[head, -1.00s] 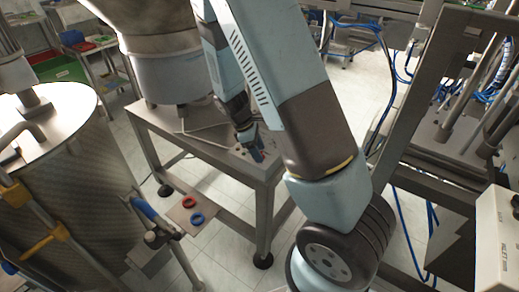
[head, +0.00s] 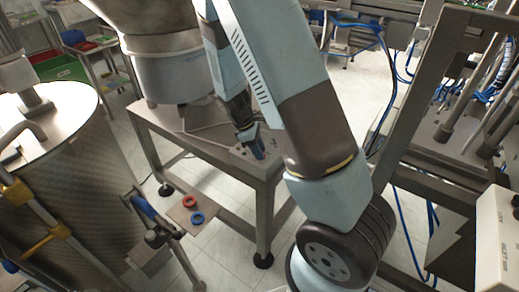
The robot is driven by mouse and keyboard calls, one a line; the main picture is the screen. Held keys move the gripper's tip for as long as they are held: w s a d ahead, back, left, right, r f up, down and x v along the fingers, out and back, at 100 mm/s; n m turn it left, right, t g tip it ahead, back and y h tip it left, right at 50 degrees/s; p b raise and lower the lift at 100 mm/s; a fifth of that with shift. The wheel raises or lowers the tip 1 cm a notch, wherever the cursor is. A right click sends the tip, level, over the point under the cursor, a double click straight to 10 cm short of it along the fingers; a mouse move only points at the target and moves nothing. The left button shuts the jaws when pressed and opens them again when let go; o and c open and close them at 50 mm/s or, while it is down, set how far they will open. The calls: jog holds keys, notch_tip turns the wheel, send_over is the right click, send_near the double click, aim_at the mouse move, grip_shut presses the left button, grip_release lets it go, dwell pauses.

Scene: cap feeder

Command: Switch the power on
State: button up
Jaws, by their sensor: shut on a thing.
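My gripper (head: 254,146) is at the right end of the metal feeder table (head: 225,160), down at the small control area on its top. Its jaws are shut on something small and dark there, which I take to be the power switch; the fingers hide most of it. I cannot tell which way the switch is set. The large bowl feeder (head: 178,75) stands on the same table, behind and left of my gripper.
A shiny metal drum (head: 60,165) stands at the left. A small plate with a red ring (head: 189,201) and a blue ring (head: 197,218) sits low in front of the table. A metal frame (head: 415,95) with blue hoses rises at the right, and a white box (head: 497,245) is at the lower right.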

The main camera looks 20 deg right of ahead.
jog(key=m, duration=0.2)
jog(key=w+m+g+y, duration=0.1)
jog(key=m, duration=0.2)
jog(key=shift+d+r+g, duration=0.1)
jog(key=shift+d+g, duration=0.1)
jog(key=shift+g, duration=0.1)
jog(key=m+y, duration=0.1)
jog(key=m, duration=0.3)
jog(key=m+y, duration=0.1)
jog(key=m, duration=0.1)
jog(key=shift+d+g+y, duration=0.25)
jog(key=shift+g+y, duration=0.05)
jog(key=shift+g, duration=0.1)
jog(key=shift+m, duration=0.3)
jog(key=o, duration=1.1)
jog(key=shift+s, duration=0.1)
jog(key=shift+c, duration=0.2)
jog(key=v, duration=1.3)
jog(key=shift+w+r, duration=0.25)
